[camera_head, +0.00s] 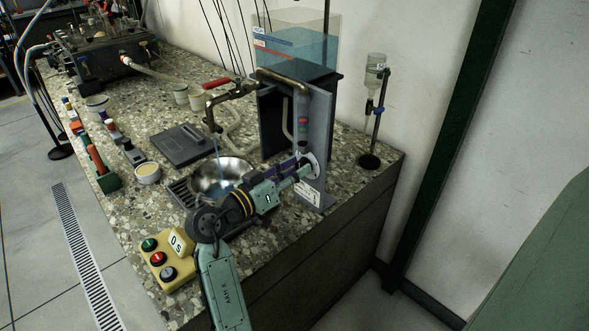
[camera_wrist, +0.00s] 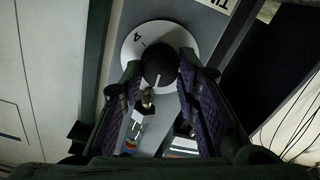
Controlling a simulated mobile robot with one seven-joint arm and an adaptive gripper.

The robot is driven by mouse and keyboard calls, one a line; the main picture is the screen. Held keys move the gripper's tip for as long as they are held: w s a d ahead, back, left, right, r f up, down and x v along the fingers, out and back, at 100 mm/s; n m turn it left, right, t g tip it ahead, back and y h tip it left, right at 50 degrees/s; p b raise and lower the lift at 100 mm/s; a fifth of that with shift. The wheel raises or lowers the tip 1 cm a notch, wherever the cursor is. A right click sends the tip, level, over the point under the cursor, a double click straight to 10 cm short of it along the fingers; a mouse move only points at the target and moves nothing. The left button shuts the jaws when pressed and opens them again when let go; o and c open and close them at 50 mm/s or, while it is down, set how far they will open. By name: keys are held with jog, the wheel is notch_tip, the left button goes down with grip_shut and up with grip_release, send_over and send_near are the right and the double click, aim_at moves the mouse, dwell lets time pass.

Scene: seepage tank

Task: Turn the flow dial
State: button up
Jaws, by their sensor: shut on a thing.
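The flow dial has a black round knob (camera_wrist: 158,66) with a pale pointer line, on a white disc (camera_wrist: 134,50) with marks and a figure 4. In the head view the dial's white disc (camera_head: 311,166) sits low on the grey front panel of the tank stand, and my gripper partly covers it. My gripper (camera_wrist: 160,76) is shut on the knob, one purple-padded finger on each side. In the head view my gripper (camera_head: 299,171) reaches the panel from the left. The clear water tank (camera_head: 300,42) stands above.
A metal bowl (camera_head: 219,170) stands just behind my arm on the speckled bench. A box with red, green and dark buttons (camera_head: 168,263) is at the near left. A bottle on a stand (camera_head: 375,85) is to the right. A red-handled valve (camera_head: 218,83) is behind the bowl.

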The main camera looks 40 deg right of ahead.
dwell(0.4)
jog(key=o, duration=1.2)
jog(key=shift+c, duration=0.2)
jog(key=s+a, duration=0.1)
jog(key=a, duration=1.1)
